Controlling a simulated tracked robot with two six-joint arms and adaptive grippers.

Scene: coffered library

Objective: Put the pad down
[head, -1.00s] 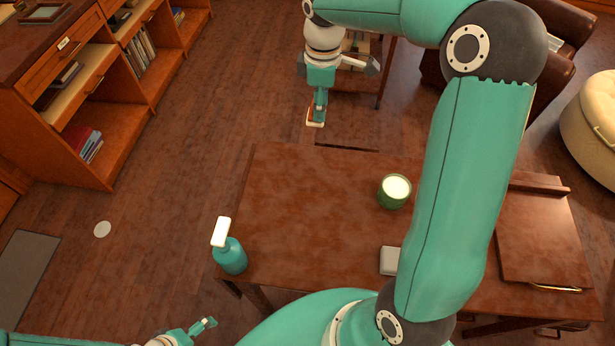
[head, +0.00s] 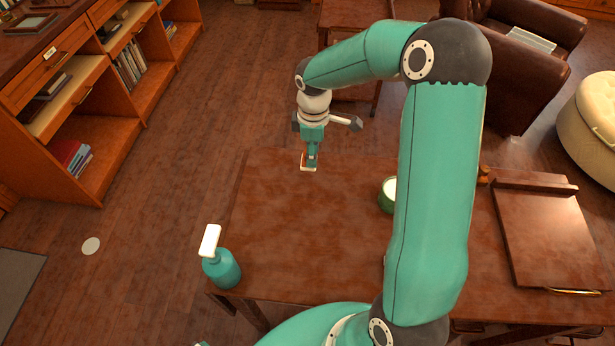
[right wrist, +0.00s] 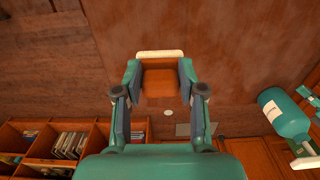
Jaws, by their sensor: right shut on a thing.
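The pad (head: 308,168) is a small flat piece, orange-brown with a white layer. My right gripper (head: 310,158) points down and is shut on it. In the head view the pad appears over the far left part of the brown table (head: 290,220); whether it touches the top I cannot tell. In the right wrist view the pad (right wrist: 160,82) sits between both fingers, its white edge outward. Only a teal sliver of my left gripper (head: 201,344) shows at the bottom edge of the head view.
A teal pump bottle (head: 222,269) stands at the table's near left corner. A green cup (head: 387,195) with pale contents is partly behind my right arm. A raised board (head: 545,235) lies at the right. The table's left-middle is clear.

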